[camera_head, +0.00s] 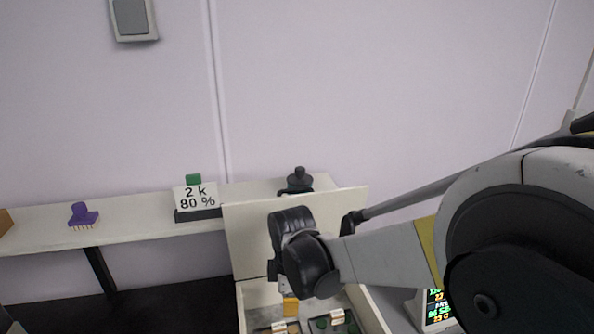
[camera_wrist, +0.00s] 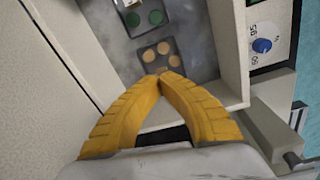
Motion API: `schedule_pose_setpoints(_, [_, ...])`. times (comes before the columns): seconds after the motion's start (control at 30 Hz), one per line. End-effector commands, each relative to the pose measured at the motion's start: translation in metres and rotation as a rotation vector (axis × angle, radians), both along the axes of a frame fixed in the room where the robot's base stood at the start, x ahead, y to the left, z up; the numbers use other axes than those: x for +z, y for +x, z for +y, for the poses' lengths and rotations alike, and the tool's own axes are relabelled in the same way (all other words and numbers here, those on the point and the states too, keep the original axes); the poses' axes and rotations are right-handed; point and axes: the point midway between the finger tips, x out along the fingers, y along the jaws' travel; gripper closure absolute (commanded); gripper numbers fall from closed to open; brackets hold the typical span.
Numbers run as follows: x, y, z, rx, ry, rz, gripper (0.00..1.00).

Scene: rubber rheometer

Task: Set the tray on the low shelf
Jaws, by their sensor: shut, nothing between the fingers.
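Two small dark trays lie on the grey floor of an open white box (camera_head: 366,305). In the head view my wrist hides part of the box.
The raised white lid (camera_head: 245,240) stands behind my wrist. A device with a lit display (camera_head: 437,306) is at right.

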Motion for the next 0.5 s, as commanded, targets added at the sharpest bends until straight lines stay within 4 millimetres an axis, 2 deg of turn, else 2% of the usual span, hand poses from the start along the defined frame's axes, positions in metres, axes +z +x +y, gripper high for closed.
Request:
schedule_pose_setpoints(0.03, [0.013,-0.004,-0.016,-0.080,0.014,-0.022,1.00])
schedule_pose_setpoints(0.2, [0.055,-0.019,-0.064,-0.394,0.084,-0.111,1.00])
schedule_pose_setpoints(0.3, [0.073,-0.033,-0.091,-0.577,0.132,-0.161,1.00])
schedule_pose_setpoints(0.5, [0.097,-0.067,-0.141,-0.934,0.245,-0.256,1.00])
